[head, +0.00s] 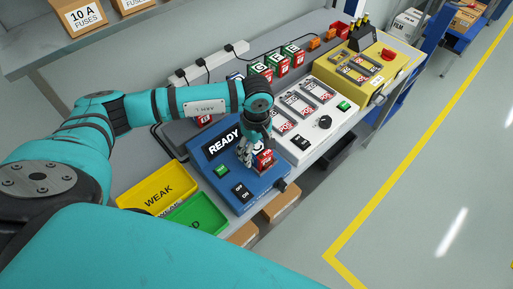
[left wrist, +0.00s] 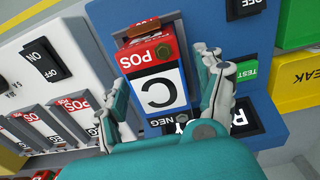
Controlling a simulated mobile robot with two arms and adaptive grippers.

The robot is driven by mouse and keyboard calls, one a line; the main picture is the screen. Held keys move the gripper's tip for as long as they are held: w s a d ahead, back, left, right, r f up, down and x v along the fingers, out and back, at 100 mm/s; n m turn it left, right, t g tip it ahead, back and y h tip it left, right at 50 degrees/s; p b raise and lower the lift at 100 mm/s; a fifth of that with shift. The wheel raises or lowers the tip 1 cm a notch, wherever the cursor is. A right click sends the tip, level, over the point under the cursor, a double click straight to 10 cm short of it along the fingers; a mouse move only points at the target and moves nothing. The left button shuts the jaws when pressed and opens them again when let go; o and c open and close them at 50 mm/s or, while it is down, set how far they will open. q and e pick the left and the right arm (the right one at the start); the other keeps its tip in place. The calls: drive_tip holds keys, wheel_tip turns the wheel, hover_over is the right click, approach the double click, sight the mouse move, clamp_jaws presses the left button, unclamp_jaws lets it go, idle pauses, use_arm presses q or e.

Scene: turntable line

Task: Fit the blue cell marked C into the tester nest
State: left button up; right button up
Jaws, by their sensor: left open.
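The cell marked C (left wrist: 157,88), with a red POS end, a blue body and a white label, lies at the tester nest in the left wrist view; its red end shows in the head view (head: 265,160). I cannot tell whether it is fully seated. The blue tester (head: 258,196) has a READY display (head: 223,142), a green TEST button (head: 221,170) and an OFF/ON switch (head: 241,191). My left gripper (left wrist: 165,95) is open, its fingers on either side of the cell; the nest is mostly hidden. My right gripper is not in view.
A yellow WEAK tray (head: 157,190) and a green tray (head: 197,215) stand left of the tester. A white unit (head: 318,125) with several cells stands to its right, then a yellow unit (head: 386,70). Several cells (head: 278,64) stand behind. The floor at right is open.

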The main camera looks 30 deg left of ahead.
sight(257, 146)
use_arm(q)
drive_tip(key=shift+r, duration=0.1)
drive_tip(key=shift+r, duration=0.2)
wheel_tip(257, 146, up, 11)
drive_tip(key=b, duration=0.3)
drive_tip(key=shift+f, duration=0.2)
drive_tip(key=shift+r, duration=0.55)
